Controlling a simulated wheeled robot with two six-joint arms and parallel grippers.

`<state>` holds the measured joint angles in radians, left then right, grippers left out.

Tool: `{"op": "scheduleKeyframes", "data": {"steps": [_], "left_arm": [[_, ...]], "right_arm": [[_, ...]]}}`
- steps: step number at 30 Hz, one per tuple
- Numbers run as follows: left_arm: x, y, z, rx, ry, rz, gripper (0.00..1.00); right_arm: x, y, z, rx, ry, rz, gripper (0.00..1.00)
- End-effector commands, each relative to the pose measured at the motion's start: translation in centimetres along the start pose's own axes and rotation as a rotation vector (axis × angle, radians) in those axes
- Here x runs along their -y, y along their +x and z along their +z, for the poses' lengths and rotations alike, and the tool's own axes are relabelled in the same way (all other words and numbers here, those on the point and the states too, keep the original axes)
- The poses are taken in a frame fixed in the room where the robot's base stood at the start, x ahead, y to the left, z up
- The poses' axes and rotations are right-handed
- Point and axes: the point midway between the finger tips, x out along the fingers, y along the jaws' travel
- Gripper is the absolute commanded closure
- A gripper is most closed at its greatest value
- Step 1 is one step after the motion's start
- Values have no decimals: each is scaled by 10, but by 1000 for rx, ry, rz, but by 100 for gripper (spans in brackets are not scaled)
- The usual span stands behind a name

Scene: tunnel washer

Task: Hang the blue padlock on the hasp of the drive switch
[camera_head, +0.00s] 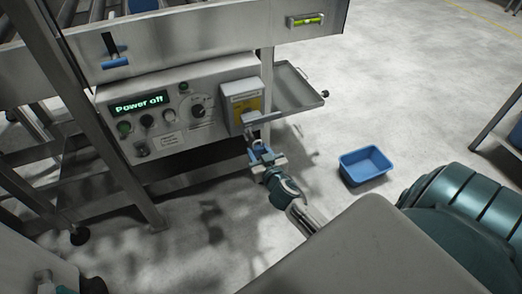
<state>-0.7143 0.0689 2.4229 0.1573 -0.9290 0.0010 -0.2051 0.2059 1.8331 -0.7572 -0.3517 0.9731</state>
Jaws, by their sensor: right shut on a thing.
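The drive switch is a grey box with a yellow plate (246,101) at the right end of the control panel. Its pale metal hasp (250,119) sticks out at the bottom of the box. My right gripper (265,163) is shut on the blue padlock (261,153), just below the hasp. The padlock's shackle side is up, close to the hasp. I cannot tell whether the shackle passes through the hasp or only lies near it. The fingers cover part of the padlock.
The control panel (168,131) shows "Power off" and bears several knobs and buttons. A grey shelf tray (292,92) juts out right of the switch. A blue bin (365,166) stands on the floor at right. A metal frame leg (128,180) stands left. Floor between is clear.

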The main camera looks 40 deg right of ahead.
Motion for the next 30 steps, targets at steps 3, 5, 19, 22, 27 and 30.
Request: {"op": "scheduleKeyframes", "data": {"steps": [3, 5, 19, 22, 27, 30], "left_arm": [[1, -2, 0, 18, 6, -4, 56], [1, -3, 0, 27, 8, -6, 56], [4, -10, -1, 86, 28, -25, 56], [5, -11, -4, 88, 32, -27, 56], [3, -2, 2, 41, 16, -10, 56], [1, 1, 2, 7, 4, -1, 56]], "right_arm": [[0, 8, -3, -1, 0, 0, 85], [0, 11, -3, -1, 0, 0, 85], [0, 39, -6, -1, 0, 0, 85], [0, 45, -6, 0, 0, 0, 85], [0, 53, 2, -1, 0, 0, 85], [0, 56, 4, 0, 0, 0, 85]]}}
